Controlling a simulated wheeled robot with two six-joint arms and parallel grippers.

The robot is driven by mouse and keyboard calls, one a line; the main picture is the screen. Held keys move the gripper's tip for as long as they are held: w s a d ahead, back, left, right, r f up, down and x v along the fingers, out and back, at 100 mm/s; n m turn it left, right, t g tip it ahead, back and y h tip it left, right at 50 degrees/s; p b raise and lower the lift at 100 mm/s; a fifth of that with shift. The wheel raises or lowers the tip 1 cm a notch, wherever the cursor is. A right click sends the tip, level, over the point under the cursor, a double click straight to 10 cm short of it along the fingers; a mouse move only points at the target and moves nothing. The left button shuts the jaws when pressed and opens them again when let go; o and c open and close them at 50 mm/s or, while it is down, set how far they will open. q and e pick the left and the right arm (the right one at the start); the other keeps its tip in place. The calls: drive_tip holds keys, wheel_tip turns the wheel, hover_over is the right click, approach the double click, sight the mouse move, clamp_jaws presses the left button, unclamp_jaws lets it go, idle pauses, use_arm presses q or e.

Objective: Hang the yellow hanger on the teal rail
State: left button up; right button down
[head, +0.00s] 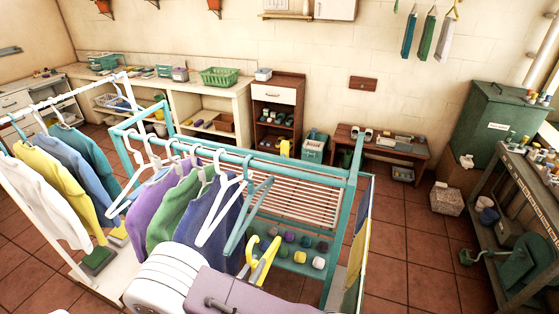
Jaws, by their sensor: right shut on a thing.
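The yellow hanger (264,262) is held at the lower middle of the head view, below and in front of the teal rail (312,173). It is apart from the rail, and its lower part is partly hidden by my arm. My right gripper (252,284) is shut on it; the fingers are mostly hidden behind my own arm. The rail carries white hangers (222,208), a teal hanger (247,217), and purple (155,205), green (178,205) and blue (208,222) garments toward its left and middle. The rail's right stretch is bare. My left gripper is out of view.
A white rack (62,101) with several garments stands at left. A lower shelf (290,262) of the teal rack holds small coloured items. A cluttered workbench (520,185) and green bin (495,120) stand at right. Tiled floor (405,245) is open between.

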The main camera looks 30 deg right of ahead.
sight(254, 238)
drive_tip(key=shift+r+p, duration=5.5)
drive_tip(key=shift+r, duration=1.55)
drive_tip(key=shift+f, duration=0.1)
drive_tip(key=shift+w+d, duration=0.1)
drive_tip(key=shift+d, duration=0.05)
drive_tip(key=r+b+x, duration=0.3)
drive_tip(key=x, duration=1.1)
drive_tip(key=shift+x, duration=0.8)
drive_tip(key=shift+w+f, duration=0.1)
drive_tip(key=shift+f, duration=0.05)
drive_tip(key=shift+r+b+x, duration=0.25)
drive_tip(key=shift+b+x, duration=0.1)
drive_tip(key=shift+x, duration=0.65)
drive_tip(key=shift+r+b+x, duration=0.25)
drive_tip(key=shift+b+x, duration=0.1)
drive_tip(key=shift+x, duration=0.7)
